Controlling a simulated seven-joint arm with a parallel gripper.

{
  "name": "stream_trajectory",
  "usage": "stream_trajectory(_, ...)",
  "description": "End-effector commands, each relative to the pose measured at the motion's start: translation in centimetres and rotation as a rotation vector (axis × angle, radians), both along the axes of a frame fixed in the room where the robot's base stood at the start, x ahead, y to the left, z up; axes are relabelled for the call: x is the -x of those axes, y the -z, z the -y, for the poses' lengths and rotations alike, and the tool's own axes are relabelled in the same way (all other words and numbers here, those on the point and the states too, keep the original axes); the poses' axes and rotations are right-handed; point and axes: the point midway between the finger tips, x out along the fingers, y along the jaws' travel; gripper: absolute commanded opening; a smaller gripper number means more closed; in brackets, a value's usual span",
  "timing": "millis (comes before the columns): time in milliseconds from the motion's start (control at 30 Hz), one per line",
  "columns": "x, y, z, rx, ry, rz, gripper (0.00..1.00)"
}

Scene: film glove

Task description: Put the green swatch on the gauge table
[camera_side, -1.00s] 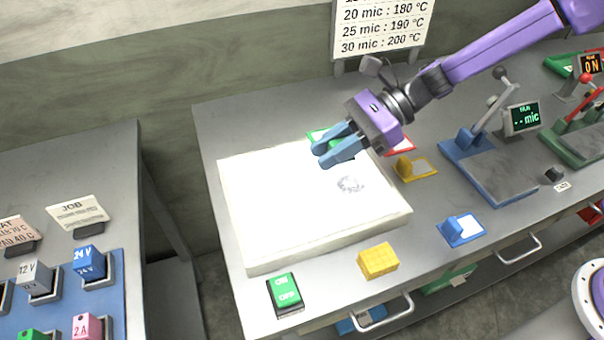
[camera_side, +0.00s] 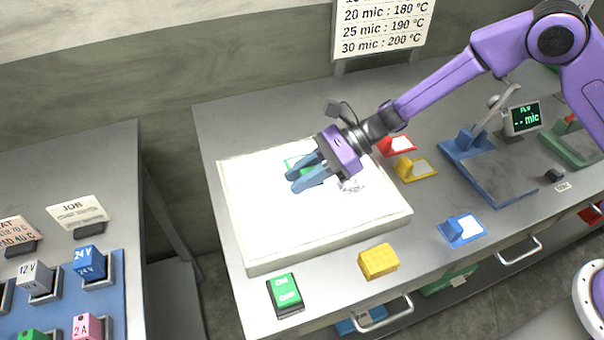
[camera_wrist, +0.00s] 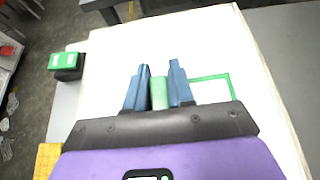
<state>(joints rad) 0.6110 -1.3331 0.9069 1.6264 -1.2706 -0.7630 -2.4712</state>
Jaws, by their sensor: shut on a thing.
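The green swatch (camera_side: 292,163), a green frame around a pale film with a green grip block, is over the white slab on the bench. In the wrist view its grip block (camera_wrist: 158,93) is between my two blue fingers and its frame (camera_wrist: 232,86) reaches to the right. My gripper (camera_side: 306,180) is shut on that block. I cannot tell whether the swatch touches the slab. A blue plate (camera_side: 496,172) with a lever and a display (camera_side: 522,118) reading "mic" stands to the right; it appears to be the gauge table, and its surface looks bare.
The broad white slab (camera_side: 250,225) has a crumpled grey mark near my gripper. Red (camera_side: 398,147), yellow (camera_side: 416,168) and blue (camera_side: 461,229) swatches lie between slab and blue plate. A yellow block (camera_side: 378,261) and a green switch (camera_side: 285,293) are at the front.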

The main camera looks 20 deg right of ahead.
Motion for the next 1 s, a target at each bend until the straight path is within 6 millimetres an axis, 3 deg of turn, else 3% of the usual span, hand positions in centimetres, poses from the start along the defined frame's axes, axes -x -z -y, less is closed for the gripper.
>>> stream_trajectory(267,0.0,0.2,0.0,0.0,0.0,0.0,0.0)
stream_trajectory(300,0.0,0.2,0.0,0.0,0.0,0.001,0.29)
stream_trajectory(367,0.0,0.2,0.0,0.0,0.0,0.001,0.48)
stream_trajectory(733,0.0,-0.2,0.0,-0.001,0.0,0.001,0.48)
stream_trajectory(1000,-0.1,-2.1,3.6,-0.001,0.003,0.003,0.48)
